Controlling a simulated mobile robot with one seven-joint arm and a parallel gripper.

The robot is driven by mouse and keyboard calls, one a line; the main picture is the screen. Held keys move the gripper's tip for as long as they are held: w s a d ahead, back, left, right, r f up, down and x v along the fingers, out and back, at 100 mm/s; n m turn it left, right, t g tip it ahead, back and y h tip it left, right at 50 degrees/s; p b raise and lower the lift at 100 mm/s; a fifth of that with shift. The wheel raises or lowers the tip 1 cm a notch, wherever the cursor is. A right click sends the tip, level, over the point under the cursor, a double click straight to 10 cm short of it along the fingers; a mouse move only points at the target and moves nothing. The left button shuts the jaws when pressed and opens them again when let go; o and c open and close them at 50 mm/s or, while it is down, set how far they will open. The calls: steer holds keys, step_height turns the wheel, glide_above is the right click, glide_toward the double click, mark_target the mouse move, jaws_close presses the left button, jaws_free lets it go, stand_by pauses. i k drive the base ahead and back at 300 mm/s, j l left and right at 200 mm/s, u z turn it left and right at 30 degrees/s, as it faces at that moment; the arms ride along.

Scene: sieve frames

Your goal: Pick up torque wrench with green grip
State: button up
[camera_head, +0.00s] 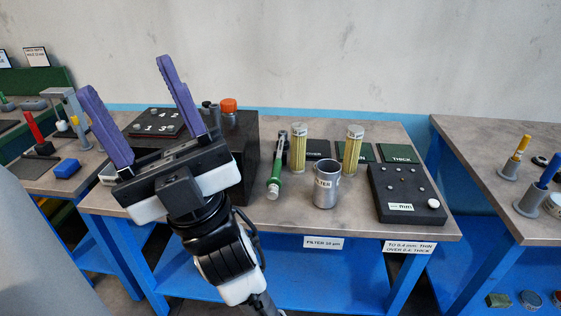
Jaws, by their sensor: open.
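The torque wrench with the green grip (273,186) lies on the middle table, just right of the black box. Its green grip is toward the front edge and its metal shaft runs back to a dark head (282,146). My gripper (132,84) has two purple fingers spread wide apart, with nothing between them. It is raised in front of the black box, to the left of the wrench and apart from it.
Right of the wrench stand a metal FILTER cup (325,186) and two clear tubes of yellow sticks (298,147) (352,151). A black board with studs (404,193) lies farther right. The black box (244,150) stands close on the wrench's left. Bare tabletop lies in front of the wrench.

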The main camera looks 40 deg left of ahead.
mark_target(282, 134)
steer(key=k+u, duration=0.1)
steer(key=u, duration=1.45)
